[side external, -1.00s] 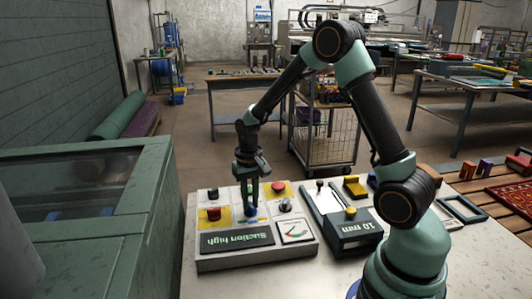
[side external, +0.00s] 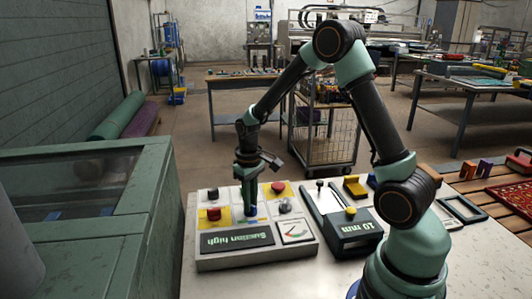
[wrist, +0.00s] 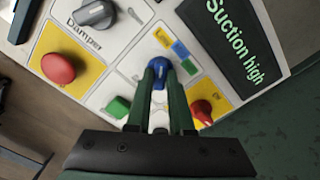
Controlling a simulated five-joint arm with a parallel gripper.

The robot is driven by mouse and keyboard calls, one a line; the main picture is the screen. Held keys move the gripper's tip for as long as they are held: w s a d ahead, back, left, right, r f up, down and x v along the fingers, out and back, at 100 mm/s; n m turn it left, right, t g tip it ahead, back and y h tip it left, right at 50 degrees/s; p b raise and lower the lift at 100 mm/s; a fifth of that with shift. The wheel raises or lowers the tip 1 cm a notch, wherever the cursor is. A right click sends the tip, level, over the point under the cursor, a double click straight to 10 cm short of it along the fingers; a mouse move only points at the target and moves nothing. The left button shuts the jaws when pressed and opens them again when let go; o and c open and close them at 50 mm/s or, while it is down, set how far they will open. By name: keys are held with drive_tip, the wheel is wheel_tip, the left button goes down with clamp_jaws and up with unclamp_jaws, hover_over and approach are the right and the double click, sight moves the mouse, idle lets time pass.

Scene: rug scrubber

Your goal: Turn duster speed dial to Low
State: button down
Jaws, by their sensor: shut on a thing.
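A blue dial (wrist: 159,67) sits on the light control panel (side external: 212,263), with yellow, blue and green label patches beside it in the wrist view. I take it for the duster speed dial, but its name is not readable. My gripper (wrist: 160,78) points down at the panel with its two green fingers shut on the dial's sides. In the side view, my gripper (side external: 250,211) covers most of the dial, and only a bit of blue shows. The dial's pointer is hidden, so its setting cannot be told.
Close by are a grey Damper knob (wrist: 95,14), a round red button (wrist: 58,68), a red knob (wrist: 201,110) and a green button (wrist: 118,106). The display (side external: 237,238) reads "Suction high". A unit marked 10 mm (side external: 356,231) stands to the right.

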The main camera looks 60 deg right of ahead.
drive_tip(key=shift+w+r, duration=0.1)
drive_tip(key=c, duration=0.8)
unclamp_jaws()
wheel_tip(320, 180, up, 12)
drive_tip(key=s+a+r+t, duration=0.5)
drive_tip(key=s+a, duration=0.4)
drive_tip(key=s, duration=0.3)
drive_tip(key=shift+r+n+t, duration=0.3)
drive_tip(key=shift+r+n, duration=0.1)
drive_tip(key=shift+r, duration=0.45)
